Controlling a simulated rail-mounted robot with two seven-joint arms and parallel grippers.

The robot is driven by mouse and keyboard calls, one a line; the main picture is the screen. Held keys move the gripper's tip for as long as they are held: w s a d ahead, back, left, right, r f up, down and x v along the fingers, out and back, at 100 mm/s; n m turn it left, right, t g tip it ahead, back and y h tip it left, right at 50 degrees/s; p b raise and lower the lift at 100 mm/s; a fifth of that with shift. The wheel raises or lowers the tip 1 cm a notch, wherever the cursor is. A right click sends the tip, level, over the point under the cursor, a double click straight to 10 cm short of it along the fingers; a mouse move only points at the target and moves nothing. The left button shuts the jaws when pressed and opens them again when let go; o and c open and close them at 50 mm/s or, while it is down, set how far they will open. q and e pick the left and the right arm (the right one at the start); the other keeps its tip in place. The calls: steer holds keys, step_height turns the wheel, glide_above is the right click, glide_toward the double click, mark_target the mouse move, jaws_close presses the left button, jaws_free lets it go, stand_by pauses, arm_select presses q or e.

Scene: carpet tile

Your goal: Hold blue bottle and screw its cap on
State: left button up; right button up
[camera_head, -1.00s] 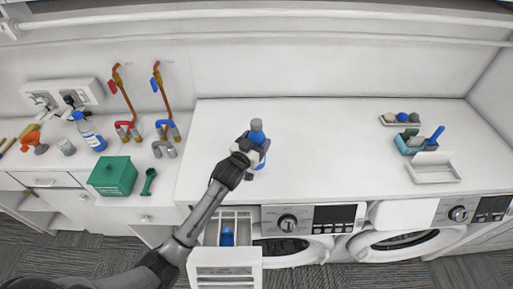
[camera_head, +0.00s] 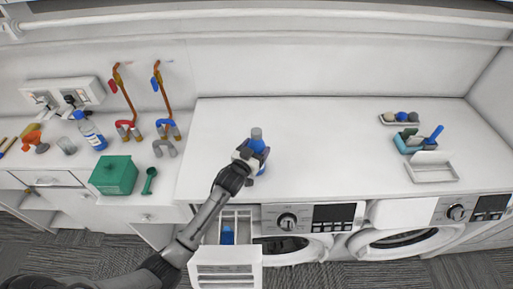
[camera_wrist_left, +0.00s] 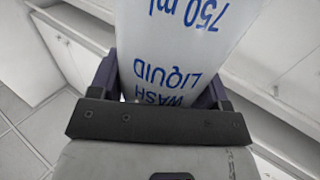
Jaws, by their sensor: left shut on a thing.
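My left gripper (camera_head: 249,157) is over the front of the white washer top and is shut on the blue bottle (camera_head: 258,147). The bottle is roughly upright, with a grey cap (camera_head: 256,132) at its top; whether the cap is screwed tight cannot be told. In the left wrist view the bottle (camera_wrist_left: 170,45) shows a white label with blue lettering, between the two dark fingers of the gripper (camera_wrist_left: 160,85). Its top and bottom are out of that view. My right gripper is not in view.
An open detergent drawer (camera_head: 227,255) juts out below my left arm. A second blue-labelled bottle (camera_head: 91,131), taps and a green box (camera_head: 114,175) stand on the left counter. A teal holder (camera_head: 410,143) and white tray (camera_head: 432,169) are at right. The washer top between is clear.

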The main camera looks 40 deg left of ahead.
arm_select(q)
steer(key=o, duration=1.7)
steer(key=shift+f, duration=0.1)
steer(key=shift+r, duration=0.3)
steer(key=shift+s+d+f+b, duration=0.1)
steer(key=shift+s+d+b, duration=0.2)
steer(key=shift+s, duration=1.65)
steer(key=shift+s+d+r+b, duration=0.1)
steer(key=shift+s+d+b, duration=0.25)
steer(key=shift+s, duration=1.65)
steer(key=shift+s+d+f+b, duration=0.1)
steer(key=shift+s+d+b, duration=0.2)
steer(key=shift+s, duration=1.65)
